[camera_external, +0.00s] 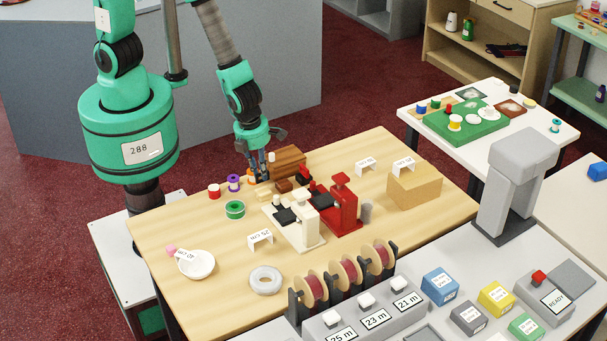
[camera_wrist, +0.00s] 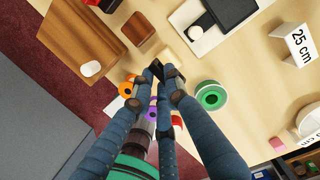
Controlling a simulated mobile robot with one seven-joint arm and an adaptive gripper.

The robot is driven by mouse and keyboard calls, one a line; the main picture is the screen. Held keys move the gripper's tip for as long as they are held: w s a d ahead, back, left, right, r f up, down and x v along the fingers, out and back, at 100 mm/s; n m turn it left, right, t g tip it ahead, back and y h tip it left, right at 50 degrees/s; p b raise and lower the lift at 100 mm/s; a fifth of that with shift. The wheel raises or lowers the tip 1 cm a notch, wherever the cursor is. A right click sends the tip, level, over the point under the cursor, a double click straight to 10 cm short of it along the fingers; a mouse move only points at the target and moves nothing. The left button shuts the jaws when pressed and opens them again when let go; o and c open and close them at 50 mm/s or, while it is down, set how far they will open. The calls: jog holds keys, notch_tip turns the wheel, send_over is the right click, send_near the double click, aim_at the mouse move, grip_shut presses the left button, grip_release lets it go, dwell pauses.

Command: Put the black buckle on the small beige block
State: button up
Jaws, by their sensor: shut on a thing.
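My gripper (camera_wrist: 164,74) is shut on the black buckle (camera_wrist: 172,72), a small dark piece between the fingertips in the wrist view. The small beige block (camera_wrist: 168,57) lies just beyond the fingertips there, partly covered by them. I cannot tell whether the buckle touches it. In the external view my gripper (camera_external: 264,177) points down at the table's back edge, and the beige block (camera_external: 264,195) sits just in front of it. The buckle cannot be made out in that view.
A wooden block (camera_external: 289,160) and a small brown block (camera_wrist: 138,29) stand close by. A white press (camera_external: 303,232) and a red press (camera_external: 344,205) are to the right. A green roll (camera_external: 235,209), purple spool (camera_external: 233,183) and red spool (camera_external: 214,191) stand left.

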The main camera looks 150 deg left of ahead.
aim_at(261, 180)
jog(key=shift+f+b, duration=0.45)
jog(key=shift+f, duration=1.3)
jog(key=shift+f, duration=0.15)
jog(key=o, duration=0.7)
jog(key=shift+o, duration=0.2)
jog(key=r, duration=0.4)
jog(key=d+r+p, duration=0.1)
jog(key=r, duration=0.3)
jog(key=r+p, duration=0.1)
jog(key=r, duration=0.3)
jog(key=shift+w+d+r, duration=0.1)
jog(key=shift+d, duration=0.3)
